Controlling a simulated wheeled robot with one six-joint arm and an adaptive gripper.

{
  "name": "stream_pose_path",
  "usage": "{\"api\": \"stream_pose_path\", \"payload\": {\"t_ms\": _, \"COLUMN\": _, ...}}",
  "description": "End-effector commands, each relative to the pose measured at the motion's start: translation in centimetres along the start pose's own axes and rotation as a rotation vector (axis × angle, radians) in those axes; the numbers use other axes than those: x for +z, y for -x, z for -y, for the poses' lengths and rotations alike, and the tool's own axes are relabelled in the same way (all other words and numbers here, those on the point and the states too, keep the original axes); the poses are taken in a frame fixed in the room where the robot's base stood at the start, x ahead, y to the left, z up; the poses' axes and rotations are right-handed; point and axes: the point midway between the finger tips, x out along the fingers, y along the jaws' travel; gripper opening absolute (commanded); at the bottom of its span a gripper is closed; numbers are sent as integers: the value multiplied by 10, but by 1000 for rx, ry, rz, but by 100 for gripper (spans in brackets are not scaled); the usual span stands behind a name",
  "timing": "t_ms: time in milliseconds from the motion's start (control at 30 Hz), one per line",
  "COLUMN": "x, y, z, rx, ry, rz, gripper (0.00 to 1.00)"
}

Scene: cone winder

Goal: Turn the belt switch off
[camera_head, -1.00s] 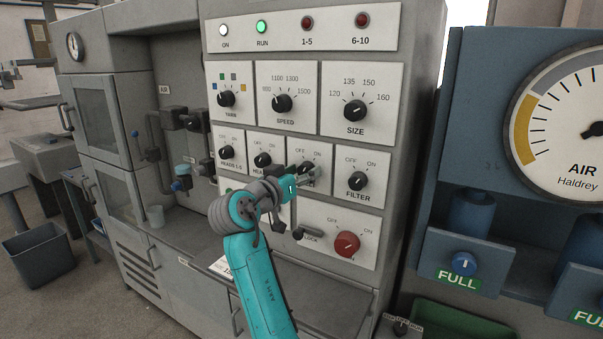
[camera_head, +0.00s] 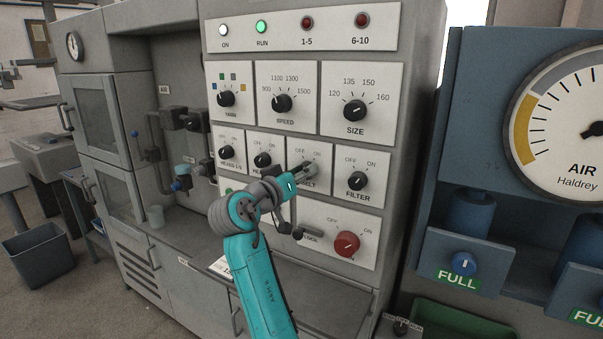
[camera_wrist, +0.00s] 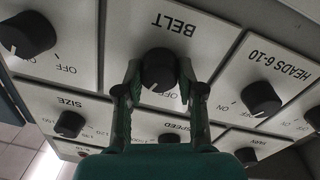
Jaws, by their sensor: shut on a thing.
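The belt switch is a black rotary knob (camera_wrist: 158,68) on a white plate lettered BELT, which appears upside down in the wrist view. My gripper (camera_wrist: 160,76) has one finger on each side of this knob and is shut on it. In the head view my gripper (camera_head: 309,171) is against the BELT plate and covers the knob almost fully. The OFF and ON marks show above it there.
The FILTER knob (camera_head: 357,181) is close on the right, and the heads 6-10 knob (camera_head: 263,160) on the left. The SPEED knob (camera_head: 282,103) is above. A red switch (camera_head: 347,244) is below right. The RUN lamp (camera_head: 261,27) glows green.

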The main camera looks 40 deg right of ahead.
Motion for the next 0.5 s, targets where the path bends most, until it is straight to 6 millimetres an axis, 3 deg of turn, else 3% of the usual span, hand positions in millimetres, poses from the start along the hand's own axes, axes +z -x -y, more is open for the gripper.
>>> {"api": "stream_pose_path", "payload": {"t_ms": 500, "x": 0, "y": 0, "z": 1, "rx": 2, "ry": 479, "rz": -23, "gripper": 3}}
